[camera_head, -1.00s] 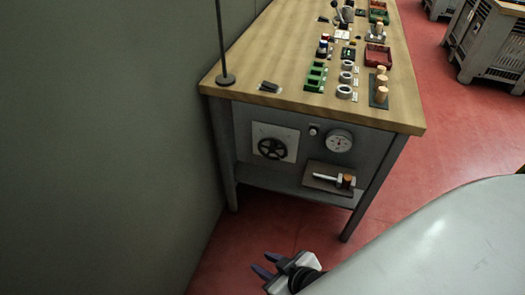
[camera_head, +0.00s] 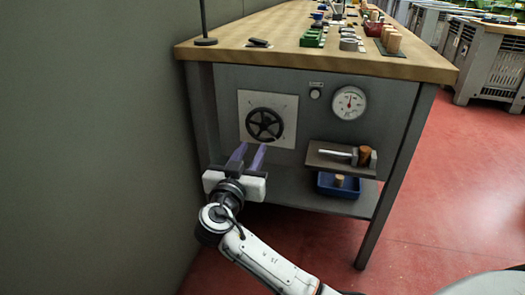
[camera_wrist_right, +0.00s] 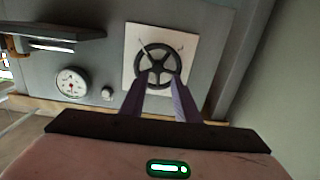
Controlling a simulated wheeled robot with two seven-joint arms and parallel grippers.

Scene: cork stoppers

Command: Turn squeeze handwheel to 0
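The black spoked handwheel (camera_head: 264,124) is mounted on a white square plate (camera_head: 285,103) on the end panel of the workbench. My right gripper (camera_head: 249,152) is just below and in front of the wheel, its two purple fingers spread and pointing at it. In the right wrist view the handwheel (camera_wrist_right: 158,65) lies ahead of the fingertips of my right gripper (camera_wrist_right: 155,84), and the fingers overlap its rim in the picture. I cannot tell if they touch it. The scale marks on the plate are too small to read. My left gripper is not in view.
A round dial gauge (camera_head: 348,102) and a small knob (camera_head: 315,93) sit right of the wheel. A shelf (camera_head: 325,160) with a cork clamp juts out below, above a blue bin (camera_head: 345,188). A wall stands close on the left. Red floor is clear at right.

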